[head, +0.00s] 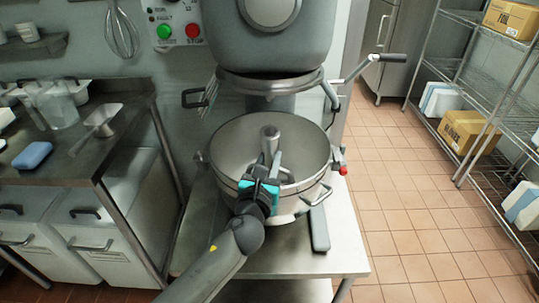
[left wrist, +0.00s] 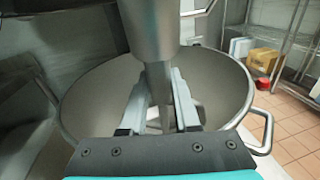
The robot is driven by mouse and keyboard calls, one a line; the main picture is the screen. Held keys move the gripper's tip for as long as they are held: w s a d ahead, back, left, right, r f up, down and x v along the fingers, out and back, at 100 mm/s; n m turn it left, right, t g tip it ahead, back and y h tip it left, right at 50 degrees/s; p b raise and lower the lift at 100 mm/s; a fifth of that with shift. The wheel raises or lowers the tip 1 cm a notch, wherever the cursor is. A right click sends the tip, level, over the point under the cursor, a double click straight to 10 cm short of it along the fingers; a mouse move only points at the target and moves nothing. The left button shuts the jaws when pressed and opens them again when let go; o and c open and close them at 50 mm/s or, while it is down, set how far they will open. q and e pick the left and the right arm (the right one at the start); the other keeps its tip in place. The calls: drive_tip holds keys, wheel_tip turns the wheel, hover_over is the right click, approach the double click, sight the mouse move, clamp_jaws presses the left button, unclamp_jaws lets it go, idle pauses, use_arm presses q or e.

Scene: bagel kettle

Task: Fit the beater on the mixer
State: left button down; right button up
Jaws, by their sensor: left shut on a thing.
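The mixer (head: 270,35) stands at the top centre, its grey head above a wide steel bowl (head: 226,150). The bowl also shows in the left wrist view (left wrist: 90,95). The beater (head: 270,134) is a grey metal piece whose thick cylindrical top stands upright over the bowl; that top shows large in the left wrist view (left wrist: 150,28). My left gripper (head: 271,165) reaches over the bowl's near rim. In the left wrist view its fingers (left wrist: 159,105) are shut on the beater's narrower shaft. The beater's lower part is mostly hidden. My right gripper is not in view.
A lever (head: 385,58) and a red knob (head: 344,171) project at the mixer's right. A steel counter (head: 75,155) with a blue sponge (head: 33,155) and containers is at left. A whisk (head: 122,35) hangs behind. Wire shelves (head: 480,95) stand right; the tiled floor between is clear.

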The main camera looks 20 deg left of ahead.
use_arm(q)
drive_tip(key=shift+w+a+r+p, duration=0.15)
drive_tip(key=shift+w+r+p, duration=0.45)
drive_tip(key=shift+r+p, duration=0.15)
drive_tip(key=shift+w+a+g+p, duration=0.15)
drive_tip(key=shift+w+g+p, duration=0.3)
drive_tip(key=shift+p, duration=0.35)
drive_tip(key=shift+g, duration=0.75)
drive_tip(key=w+p, duration=0.2)
drive_tip(key=p, duration=0.1)
drive_tip(key=w+a+p, duration=0.1)
drive_tip(key=w+p, duration=0.1)
drive_tip(key=shift+p, duration=0.4)
drive_tip(key=shift+r, duration=0.1)
drive_tip(key=shift+p, duration=0.3)
drive_tip(key=shift+r, duration=0.1)
